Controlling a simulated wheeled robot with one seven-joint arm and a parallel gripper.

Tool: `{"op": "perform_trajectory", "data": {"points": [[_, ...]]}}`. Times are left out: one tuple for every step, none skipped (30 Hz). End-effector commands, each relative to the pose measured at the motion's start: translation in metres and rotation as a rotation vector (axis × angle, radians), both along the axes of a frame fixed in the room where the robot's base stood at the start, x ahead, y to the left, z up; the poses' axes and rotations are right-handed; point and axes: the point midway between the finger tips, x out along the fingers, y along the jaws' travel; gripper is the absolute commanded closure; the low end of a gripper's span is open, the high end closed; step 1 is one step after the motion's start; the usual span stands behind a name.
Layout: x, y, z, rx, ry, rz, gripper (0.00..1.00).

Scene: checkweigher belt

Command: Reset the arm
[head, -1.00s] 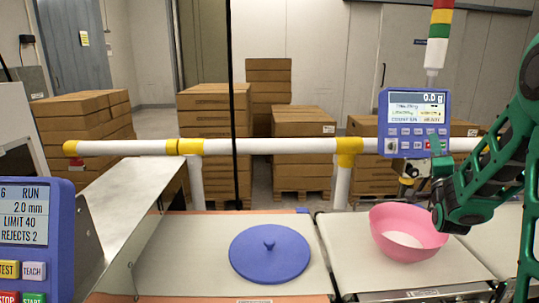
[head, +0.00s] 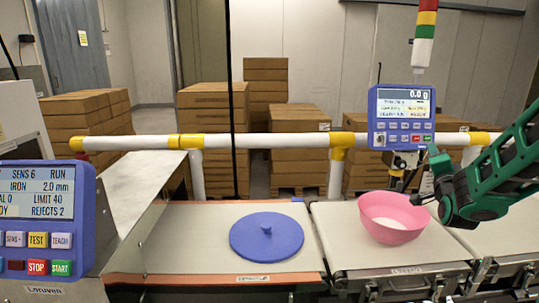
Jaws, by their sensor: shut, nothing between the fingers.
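My arm (head: 505,165), green with dark joints, reaches in from the right edge in the head view. My gripper (head: 420,199) shows only as a small dark part at its left end, by the right rim of a pink bowl (head: 392,225). It is shut with nothing in it. Whether it touches the rim I cannot tell. The bowl stands upright on the right belt (head: 345,250), with something pale inside. A blue round lid (head: 267,240) with a knob lies flat on the left belt (head: 190,230).
A white rail (head: 265,141) with yellow joints runs behind the belts. A blue weigher display (head: 402,117) and a signal tower (head: 425,30) stand above the bowl. A blue control panel (head: 47,222) is at the left. Cardboard boxes (head: 213,130) are stacked behind.

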Motion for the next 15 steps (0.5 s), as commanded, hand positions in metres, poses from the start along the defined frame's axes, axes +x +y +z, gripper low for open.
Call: {"op": "perform_trajectory", "data": {"points": [[-0.003, -0.001, -0.002, -0.013, 0.036, -0.007, 1.0], [-0.004, -0.002, -0.005, -0.02, 0.063, -0.011, 1.0], [-0.007, -0.003, -0.009, -0.031, 0.104, -0.019, 1.0], [-0.009, -0.004, -0.013, -0.041, 0.137, -0.023, 1.0], [-0.012, -0.006, -0.017, -0.05, 0.174, -0.028, 1.0], [-0.017, -0.008, -0.023, -0.065, 0.226, -0.036, 1.0], [-0.021, -0.009, -0.028, -0.077, 0.272, -0.041, 1.0], [-0.027, -0.01, -0.034, -0.089, 0.319, -0.045, 1.0], [-0.035, -0.012, -0.042, -0.106, 0.388, -0.049, 1.0], [-0.042, -0.013, -0.048, -0.118, 0.438, -0.052, 1.0], [-0.049, -0.015, -0.054, -0.129, 0.489, -0.054, 1.0], [-0.06, -0.016, -0.063, -0.144, 0.558, -0.054, 1.0], [-0.069, -0.016, -0.069, -0.154, 0.608, -0.053, 1.0], [-0.078, -0.017, -0.076, -0.163, 0.659, -0.049, 1.0], [-0.091, -0.017, -0.084, -0.176, 0.727, -0.042, 1.0]]}}
